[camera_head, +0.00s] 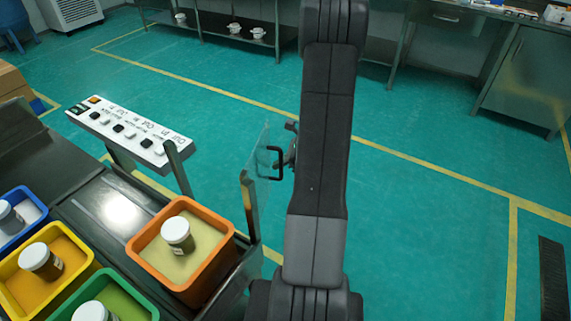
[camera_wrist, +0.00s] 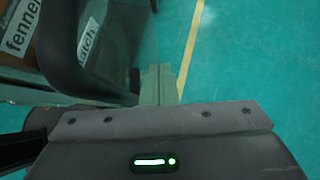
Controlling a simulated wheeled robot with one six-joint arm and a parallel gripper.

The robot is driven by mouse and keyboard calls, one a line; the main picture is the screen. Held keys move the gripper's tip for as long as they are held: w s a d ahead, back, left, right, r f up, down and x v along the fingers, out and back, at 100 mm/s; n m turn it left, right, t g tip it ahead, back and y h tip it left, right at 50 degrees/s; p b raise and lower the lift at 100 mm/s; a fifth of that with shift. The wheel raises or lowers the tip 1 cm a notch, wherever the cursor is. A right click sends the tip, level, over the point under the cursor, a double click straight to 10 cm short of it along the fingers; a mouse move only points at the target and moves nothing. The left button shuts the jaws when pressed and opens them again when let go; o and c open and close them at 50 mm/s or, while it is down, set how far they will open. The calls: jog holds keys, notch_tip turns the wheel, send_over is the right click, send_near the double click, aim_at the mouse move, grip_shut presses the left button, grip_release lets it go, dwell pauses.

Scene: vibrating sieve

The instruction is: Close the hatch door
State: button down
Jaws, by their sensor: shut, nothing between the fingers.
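The hatch door is a clear glass panel (camera_head: 257,180) standing on edge at the right side of the machine, swung out from it. Its black bracket handle (camera_head: 272,163) faces right, towards my arm. In the wrist view the black handle (camera_wrist: 72,62) curves large and close at the upper left. My gripper (camera_wrist: 159,72) is shut and empty, its fingertips just right of the handle. I cannot tell whether they touch it. In the head view my gripper (camera_head: 291,145) is mostly hidden behind my dark arm, next to the handle.
An orange bin (camera_head: 212,275), a yellow bin (camera_head: 14,295) and others hold lidded jars at the lower left. A white button panel (camera_head: 130,132) stands behind them.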

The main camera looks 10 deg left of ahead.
jog(key=s+a+n+g+h, duration=0.1)
jog(key=s+a+n+g, duration=0.1)
jog(key=a, duration=0.5)
jog(key=s+a+n+g+h, duration=0.2)
jog(key=s+a+n+g, duration=0.1)
jog(key=a+n, duration=0.3)
jog(key=s+a+n+g+h+p, duration=0.1)
jog(key=s+a+n+g, duration=0.2)
jog(key=a, duration=0.6)
jog(key=shift+s+n+h, duration=0.35)
jog(key=shift+n+h, duration=0.05)
jog(key=shift+n, duration=0.7)
jog(key=v, duration=1.3)
jog(key=shift+w+r, duration=0.2)
jog(key=shift+w, duration=0.15)
jog(key=shift+d, duration=0.15)
